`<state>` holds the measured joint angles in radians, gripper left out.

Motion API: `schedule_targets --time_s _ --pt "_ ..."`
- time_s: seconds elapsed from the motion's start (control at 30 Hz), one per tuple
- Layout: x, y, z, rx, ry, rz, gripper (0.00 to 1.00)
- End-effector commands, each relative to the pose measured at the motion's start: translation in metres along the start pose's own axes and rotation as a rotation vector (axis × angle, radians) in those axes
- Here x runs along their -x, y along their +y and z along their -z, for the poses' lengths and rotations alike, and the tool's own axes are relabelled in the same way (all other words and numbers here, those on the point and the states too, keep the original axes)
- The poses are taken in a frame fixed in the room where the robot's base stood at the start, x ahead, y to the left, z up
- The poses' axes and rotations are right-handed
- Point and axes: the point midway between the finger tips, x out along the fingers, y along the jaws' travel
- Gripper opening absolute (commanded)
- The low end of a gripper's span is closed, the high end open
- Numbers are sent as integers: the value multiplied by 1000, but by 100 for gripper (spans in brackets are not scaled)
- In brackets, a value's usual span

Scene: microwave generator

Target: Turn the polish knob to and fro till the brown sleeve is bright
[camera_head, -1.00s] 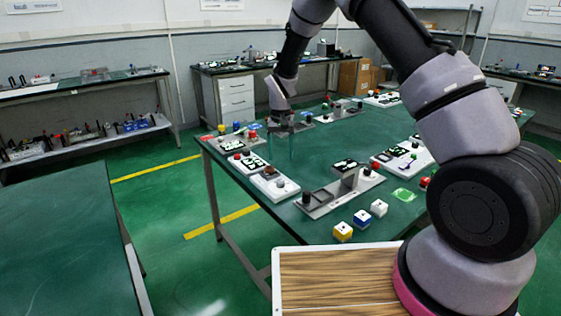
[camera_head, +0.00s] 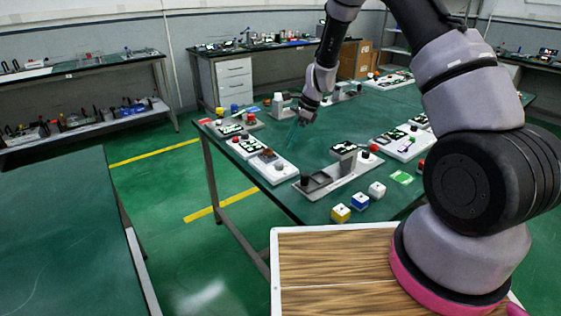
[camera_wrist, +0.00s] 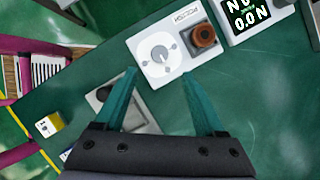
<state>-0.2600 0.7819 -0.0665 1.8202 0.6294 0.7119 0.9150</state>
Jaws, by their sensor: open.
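A white panel (camera_wrist: 146,43) with printed lettering lies ahead of my fingertips in the wrist view. It carries a pale round dial with grey marks, apparently the polish knob (camera_wrist: 160,54), and a brown sleeve (camera_wrist: 204,36) on a dark square seat. The sleeve looks dull brown. In the head view the panel (camera_head: 284,177) is near the table's left edge, with the small brown sleeve (camera_head: 267,155) on it. My gripper (camera_wrist: 160,74) is open and empty, its teal fingers apart, tips near the panel's lower edge. In the head view my gripper (camera_head: 292,146) is above the table, right of the panel.
A display unit (camera_wrist: 246,14) stands beside the panel. A grey fixture (camera_head: 315,181) stands to the right in the head view. Yellow (camera_head: 340,213), blue (camera_head: 360,201) and white (camera_head: 377,188) cubes sit at the front edge. The table middle (camera_head: 335,125) is clear.

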Motion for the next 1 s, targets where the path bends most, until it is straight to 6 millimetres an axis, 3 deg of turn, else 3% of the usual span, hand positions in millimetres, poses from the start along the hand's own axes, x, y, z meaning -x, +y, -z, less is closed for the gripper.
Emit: schedule_targets --time_s 0.5,0.7,0.97,1.0 --pt "-88 1 0 6 1 -3 72" --pt "-100 1 0 8 2 -2 72" --pt "-101 0 0 8 1 -2 72" --pt "-101 0 0 8 1 -2 56"
